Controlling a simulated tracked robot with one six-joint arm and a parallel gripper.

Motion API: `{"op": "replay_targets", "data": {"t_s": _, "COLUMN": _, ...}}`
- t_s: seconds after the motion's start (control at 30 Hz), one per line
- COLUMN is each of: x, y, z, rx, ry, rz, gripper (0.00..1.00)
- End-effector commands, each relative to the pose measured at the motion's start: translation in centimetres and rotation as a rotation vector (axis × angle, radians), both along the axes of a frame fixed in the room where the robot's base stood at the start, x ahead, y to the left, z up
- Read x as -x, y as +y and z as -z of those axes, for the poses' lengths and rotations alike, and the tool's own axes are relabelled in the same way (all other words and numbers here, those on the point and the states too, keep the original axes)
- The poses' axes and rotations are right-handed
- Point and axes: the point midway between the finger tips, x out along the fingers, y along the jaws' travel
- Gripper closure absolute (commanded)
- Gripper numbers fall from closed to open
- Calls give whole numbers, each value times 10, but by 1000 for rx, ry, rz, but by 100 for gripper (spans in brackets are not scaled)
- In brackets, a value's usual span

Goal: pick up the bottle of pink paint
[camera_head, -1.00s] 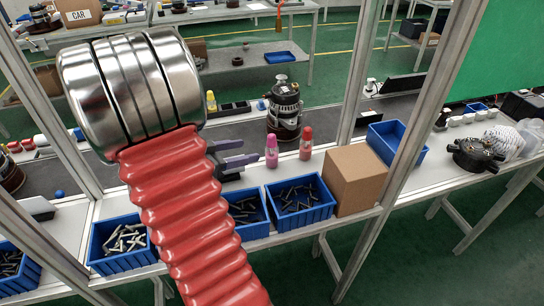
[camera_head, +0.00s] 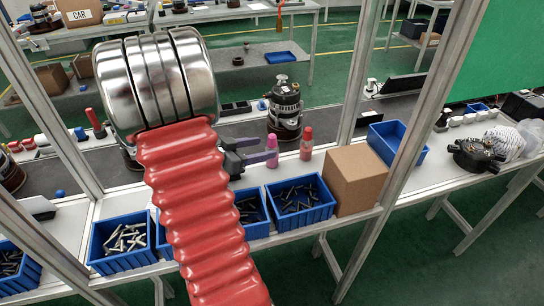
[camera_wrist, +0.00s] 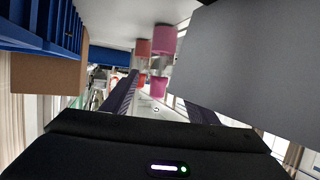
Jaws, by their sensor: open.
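The bottle of pink paint (camera_head: 271,143) stands upright on the shelf above the blue bins. My gripper (camera_head: 262,149) is open and level with it, coming from the left. One finger crosses in front of the bottle's middle and hides part of it. In the wrist view, which looks upside down, the pink bottle (camera_wrist: 166,42) shows ahead, roughly between the two fingers of my gripper (camera_wrist: 160,100). I cannot tell whether a finger touches it.
A red bottle (camera_head: 306,145) stands close to the right of the pink one. A cardboard box (camera_head: 355,180) is further right. Blue bins of bolts (camera_head: 302,207) sit in front, below. An alternator (camera_head: 285,108) stands behind. A frame post (camera_head: 362,70) rises at the right.

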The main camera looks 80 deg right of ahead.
Motion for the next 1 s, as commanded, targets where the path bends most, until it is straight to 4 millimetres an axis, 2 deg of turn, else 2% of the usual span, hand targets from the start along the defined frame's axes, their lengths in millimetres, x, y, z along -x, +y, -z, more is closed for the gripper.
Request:
{"op": "replay_targets", "data": {"t_s": 0.23, "x": 14, "y": -18, "z": 8, "rx": 0, "ry": 0, "rz": 1, "gripper": 46}}
{"op": "replay_targets", "data": {"t_s": 0.77, "x": 15, "y": -20, "z": 8, "rx": 0, "ry": 0, "rz": 1, "gripper": 46}}
{"op": "replay_targets", "data": {"t_s": 1.0, "x": 15, "y": -19, "z": 8, "rx": 0, "ry": 0, "rz": 2, "gripper": 61}}
